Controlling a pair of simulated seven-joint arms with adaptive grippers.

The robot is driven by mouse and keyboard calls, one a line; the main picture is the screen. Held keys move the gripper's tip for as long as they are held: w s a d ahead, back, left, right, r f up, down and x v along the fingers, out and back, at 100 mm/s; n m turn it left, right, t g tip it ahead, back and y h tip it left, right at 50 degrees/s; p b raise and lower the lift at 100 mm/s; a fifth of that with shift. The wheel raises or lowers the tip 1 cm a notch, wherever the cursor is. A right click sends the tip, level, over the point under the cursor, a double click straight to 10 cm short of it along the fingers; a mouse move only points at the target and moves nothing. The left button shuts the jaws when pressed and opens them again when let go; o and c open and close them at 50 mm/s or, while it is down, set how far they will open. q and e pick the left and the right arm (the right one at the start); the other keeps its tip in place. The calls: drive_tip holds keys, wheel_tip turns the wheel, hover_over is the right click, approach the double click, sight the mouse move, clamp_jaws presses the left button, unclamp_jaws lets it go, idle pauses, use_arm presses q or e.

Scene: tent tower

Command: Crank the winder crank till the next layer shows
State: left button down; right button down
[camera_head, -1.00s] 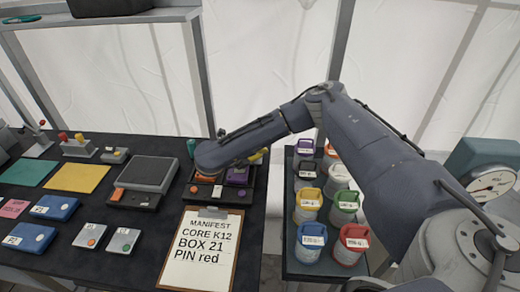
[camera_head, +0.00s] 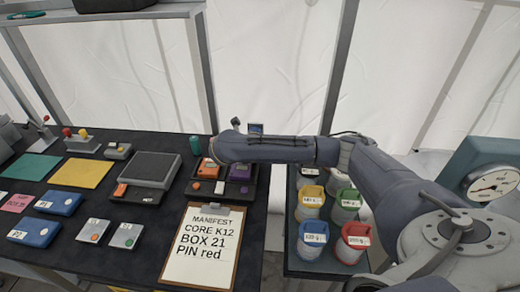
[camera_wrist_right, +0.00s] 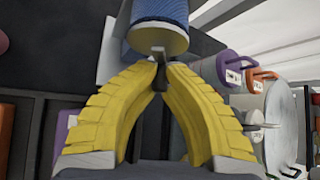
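In the right wrist view, a ribbed blue cylinder (camera_wrist_right: 158,14) with a pale lower rim sits just beyond my right gripper (camera_wrist_right: 159,68). The gripper's yellow fingers lean in and their tips come together on a small dark handle (camera_wrist_right: 158,80), which looks like the winder crank. Most of the handle is hidden by the tips. In the head view my right arm reaches left across the table and hides its gripper and the winder. A small blue patch (camera_head: 256,128) shows above the forearm; I cannot tell whether it is the cylinder. My left gripper is not in view.
A dark tray (camera_head: 222,201) with orange and purple pieces lies under the arm. A manifest clipboard (camera_head: 200,246) lies in front. Several lidded canisters, including a red one (camera_head: 354,243), stand at right. A dial scale (camera_head: 493,186) is at far right.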

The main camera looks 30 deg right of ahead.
drive_tip(key=shift+s+a+f, duration=0.1)
drive_tip(key=shift+s+f, duration=0.1)
drive_tip(key=shift+f, duration=0.3)
idle(0.3)
drive_tip(key=c, duration=1.6)
unclamp_jaws()
drive_tip(key=shift+r, duration=0.1)
drive_tip(key=shift+o, duration=1.2)
drive_tip(key=shift+w+r+y, duration=0.1)
drive_tip(key=shift+r+y, duration=0.05)
drive_tip(key=shift+y, duration=0.15)
drive_tip(key=shift+r, duration=0.1)
